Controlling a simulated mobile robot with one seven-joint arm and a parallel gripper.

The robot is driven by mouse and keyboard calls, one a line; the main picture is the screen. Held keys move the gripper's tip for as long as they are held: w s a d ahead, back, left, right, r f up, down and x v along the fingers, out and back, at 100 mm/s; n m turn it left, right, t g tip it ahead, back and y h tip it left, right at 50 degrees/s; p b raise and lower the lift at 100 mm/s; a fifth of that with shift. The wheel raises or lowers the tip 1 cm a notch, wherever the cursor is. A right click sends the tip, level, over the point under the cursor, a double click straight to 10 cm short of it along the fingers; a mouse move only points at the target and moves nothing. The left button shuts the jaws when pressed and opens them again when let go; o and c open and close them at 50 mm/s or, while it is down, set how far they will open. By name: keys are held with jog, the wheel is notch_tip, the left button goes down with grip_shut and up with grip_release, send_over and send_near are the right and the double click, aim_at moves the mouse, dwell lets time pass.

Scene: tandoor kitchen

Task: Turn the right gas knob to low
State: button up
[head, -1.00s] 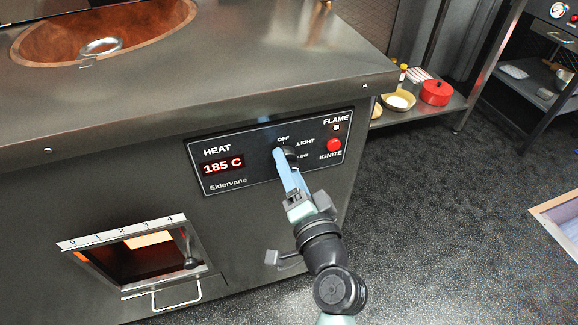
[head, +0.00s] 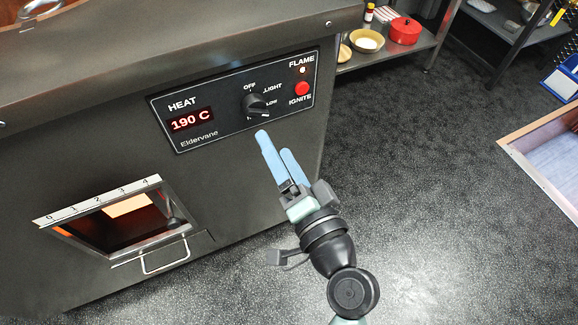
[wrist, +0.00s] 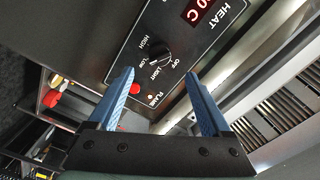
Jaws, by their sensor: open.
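A black gas knob (head: 256,105) sits on the control panel (head: 180,143), among OFF, LIGHT, LOW and a partly hidden label below. It is the only knob I see on this panel. Its ridge seems to run toward the LOW side, but I cannot tell its exact setting. The knob also shows in the wrist view (wrist: 159,52), with HIGH, LOW, LIGHT and OFF around it. My gripper (head: 274,143) is open and empty, its blue fingers below and apart from the knob. In the wrist view my gripper (wrist: 160,73) has its fingertips spread on either side.
The display (head: 191,120) reads 190 C. A red IGNITE button (head: 302,88) sits right of the knob, under a glowing flame lamp (head: 302,70). A framed opening with a wire handle (head: 165,256) is at lower left. A shelf holds a red pot (head: 405,31).

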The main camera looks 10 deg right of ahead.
jog(key=v, duration=0.4)
dwell(0.5)
jog(key=w+a+r+n+t, duration=0.1)
jog(key=w+r+n, duration=0.15)
jog(key=r, duration=0.65)
jog(key=w+a+r+n+t+h, duration=0.1)
jog(key=w+r+n+t, duration=0.15)
jog(key=r, duration=0.55)
jog(key=w+a+r+n+t, duration=0.1)
jog(key=w+r+n, duration=0.15)
jog(key=r, duration=0.65)
jog(key=s+r+t+h+p, duration=0.1)
jog(key=s+r+t+h, duration=0.3)
jog(key=r, duration=0.7)
jog(key=s+r+t+h+p, duration=0.1)
jog(key=s+r+t, duration=0.1)
jog(key=s+r, duration=0.65)
notch_tip(320, 180, up, 33)
jog(key=w+p, duration=0.3)
jog(key=p, duration=2.8)
jog(key=shift+a+f+n, duration=0.2)
jog(key=shift+a+n, duration=0.2)
jog(key=shift+n, duration=0.05)
